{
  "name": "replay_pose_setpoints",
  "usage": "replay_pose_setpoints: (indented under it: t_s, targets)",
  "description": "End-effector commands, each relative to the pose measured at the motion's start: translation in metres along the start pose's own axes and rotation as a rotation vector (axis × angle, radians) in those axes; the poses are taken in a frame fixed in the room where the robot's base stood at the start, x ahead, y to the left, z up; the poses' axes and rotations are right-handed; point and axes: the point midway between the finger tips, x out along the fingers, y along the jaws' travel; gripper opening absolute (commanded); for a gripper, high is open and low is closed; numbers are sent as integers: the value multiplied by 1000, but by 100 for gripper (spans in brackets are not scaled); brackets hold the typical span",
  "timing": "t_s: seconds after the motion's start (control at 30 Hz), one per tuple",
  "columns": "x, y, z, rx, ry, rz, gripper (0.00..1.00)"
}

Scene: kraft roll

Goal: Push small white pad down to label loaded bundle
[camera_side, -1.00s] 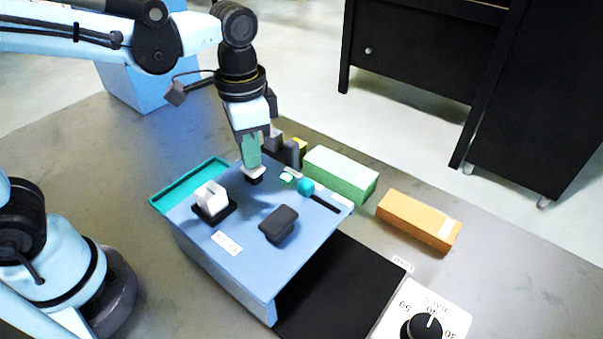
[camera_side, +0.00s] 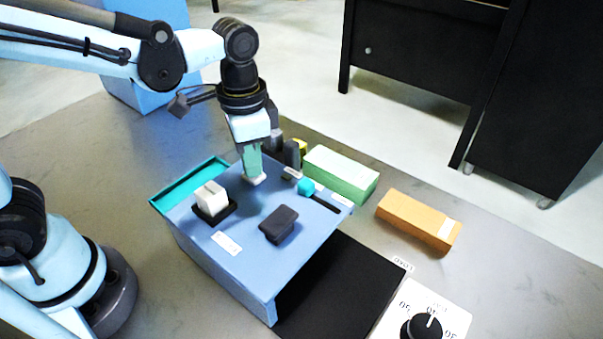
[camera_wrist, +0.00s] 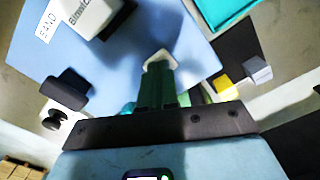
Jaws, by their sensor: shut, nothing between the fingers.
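The small white pad (camera_side: 255,180) is on top of the blue machine housing (camera_side: 240,270), towards its back edge. My gripper (camera_side: 254,174) has its green fingers shut together, pointing down with their tips on the pad. No dark stem shows under the pad, and it looks low against the top. In the wrist view the pad (camera_wrist: 160,60) shows as a pale rim around the ends of my fingers, which hide its middle. No bundle can be made out.
On the housing stand a white block switch (camera_side: 210,200), a black handle (camera_side: 279,223) and a teal slider knob (camera_side: 306,187). A black mat (camera_side: 340,290) and a dial (camera_side: 428,326) are in front.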

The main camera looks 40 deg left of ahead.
Motion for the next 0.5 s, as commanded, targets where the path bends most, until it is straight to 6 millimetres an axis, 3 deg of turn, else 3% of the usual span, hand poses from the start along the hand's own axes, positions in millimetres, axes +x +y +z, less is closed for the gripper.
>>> replay_pose_setpoints:
  t_s: [0.5]
  targets:
    - [-33,0,0,0,1,0,0]
